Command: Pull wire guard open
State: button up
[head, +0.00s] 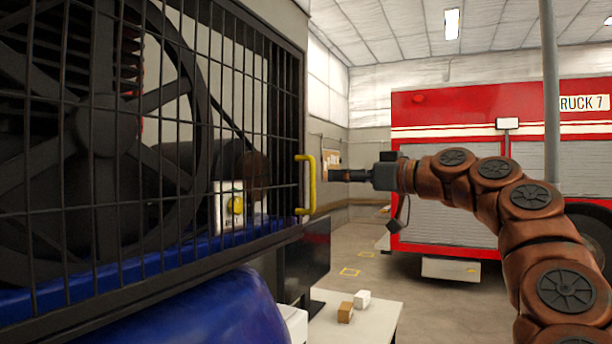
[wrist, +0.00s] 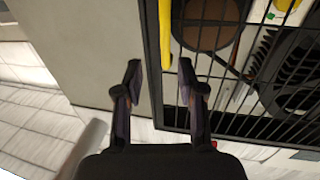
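The wire guard (head: 110,200) is a black mesh panel at the left of the head view, in front of a large flywheel and a blue tank. It appears closed over them. Its yellow handle (head: 312,185) stands upright at the guard's right edge. My gripper (head: 330,175) points left toward the handle, and the head view does not show clearly whether they touch. In the wrist view my gripper (wrist: 160,82) is open, with a finger on each side and nothing between the tips. The yellow handle (wrist: 165,40) shows ahead of the gap, and the mesh (wrist: 255,80) is to the right.
Below is a white table (head: 365,325) with small boxes (head: 346,312). A grey pole (head: 550,100) and a red fire truck (head: 440,115) stand at the right. Floor shows between guard and truck.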

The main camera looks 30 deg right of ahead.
jog(key=p, duration=0.3)
send_over(312, 210)
jog(key=shift+w+d, duration=0.2)
jog(key=shift+w, duration=0.1)
grip_shut()
dwell(0.4)
